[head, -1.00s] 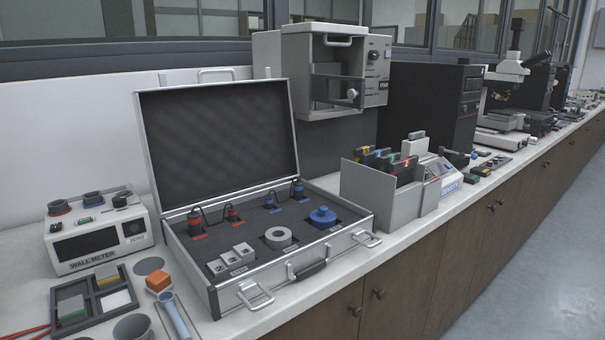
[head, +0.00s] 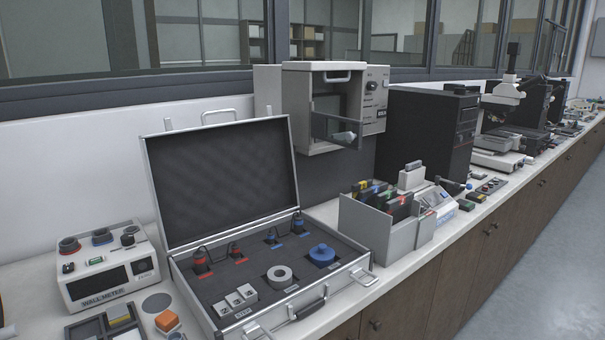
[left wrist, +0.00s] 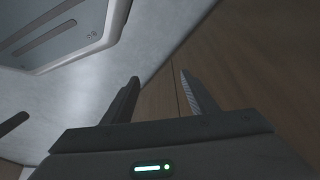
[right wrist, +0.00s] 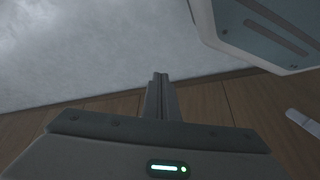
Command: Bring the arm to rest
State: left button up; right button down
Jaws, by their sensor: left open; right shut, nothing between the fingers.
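Neither gripper can be made out in the head view. In the left wrist view my left gripper (left wrist: 159,78) is open, with its two fingers well apart and nothing between them. Brown wooden cabinet fronts (left wrist: 235,65) and a pale grey floor lie beyond its fingers. In the right wrist view my right gripper (right wrist: 161,77) is shut, its fingers together and empty. Pale floor (right wrist: 80,50) and brown wood panels (right wrist: 110,108) show beyond it. Neither gripper visibly touches anything.
An open silver case (head: 220,325) stands on the long white bench, left of a grey file box (head: 379,235). A wall meter (head: 105,275) is at the left and a white cabinet unit (head: 295,95) is behind. The floor at right (head: 530,280) is clear.

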pick_arm(q)
jog(key=shift+s+a+f+p, duration=0.15)
jog(key=shift+s+f+p, duration=0.4)
jog(key=shift+f, duration=0.25)
jog(key=shift+s+a+f+p, duration=0.15)
jog(key=shift+s+f+p, duration=0.4)
jog(key=shift+f, duration=0.25)
pick_arm(e)
jog(key=shift+s+d+f, duration=0.15)
jog(key=shift+s+f, duration=0.4)
jog(key=shift+f, duration=0.25)
jog(key=shift+s+d+f, duration=0.15)
jog(key=shift+s+f, duration=0.4)
jog(key=shift+f, duration=0.25)
